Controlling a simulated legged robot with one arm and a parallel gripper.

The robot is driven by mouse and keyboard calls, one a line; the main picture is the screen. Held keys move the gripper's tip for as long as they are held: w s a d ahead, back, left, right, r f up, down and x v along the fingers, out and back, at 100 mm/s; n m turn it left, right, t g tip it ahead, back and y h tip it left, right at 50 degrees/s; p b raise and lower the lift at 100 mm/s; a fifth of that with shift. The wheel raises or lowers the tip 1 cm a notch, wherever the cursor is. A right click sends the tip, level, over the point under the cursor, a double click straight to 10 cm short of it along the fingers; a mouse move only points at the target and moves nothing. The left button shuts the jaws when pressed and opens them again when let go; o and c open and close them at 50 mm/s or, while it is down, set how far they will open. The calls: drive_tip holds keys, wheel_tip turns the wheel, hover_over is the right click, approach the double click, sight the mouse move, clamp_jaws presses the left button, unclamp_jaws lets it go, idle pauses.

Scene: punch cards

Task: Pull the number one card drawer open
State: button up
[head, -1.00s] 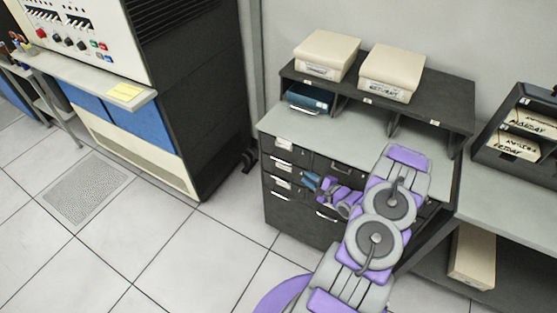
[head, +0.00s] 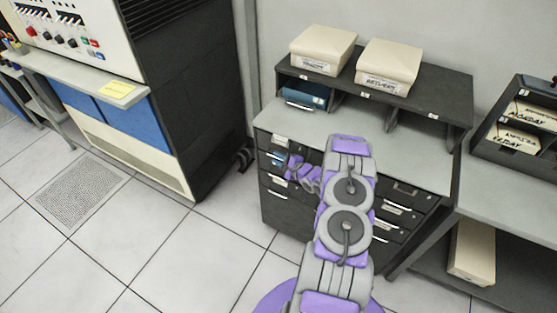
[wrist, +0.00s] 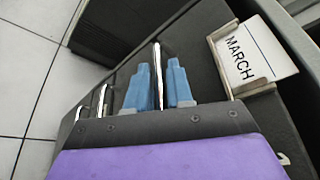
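The dark card cabinet (head: 288,214) has several drawers with silver handles and small labels. In the head view my gripper (head: 276,159) is at the upper drawers of its left column. In the wrist view the two blue fingers of my gripper (wrist: 158,64) stand on either side of a silver drawer handle (wrist: 158,90), with a visible gap between them. The fingers are open around the handle, and no firm grip shows. A card label reading MARCH (wrist: 240,52) sits in a holder beside that handle. No number one is readable. The drawers look closed.
Two cream boxes (head: 322,46) (head: 390,62) stand on the shelf above the cabinet. A dark computer cabinet (head: 190,110) stands to the left. A side desk (head: 505,205) with a card rack (head: 520,128) is to the right. The floor in front is clear.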

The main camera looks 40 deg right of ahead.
drive_tip(key=shift+a, duration=0.1)
clamp_jaws()
drive_tip(key=shift+f, duration=0.1)
idle(0.4)
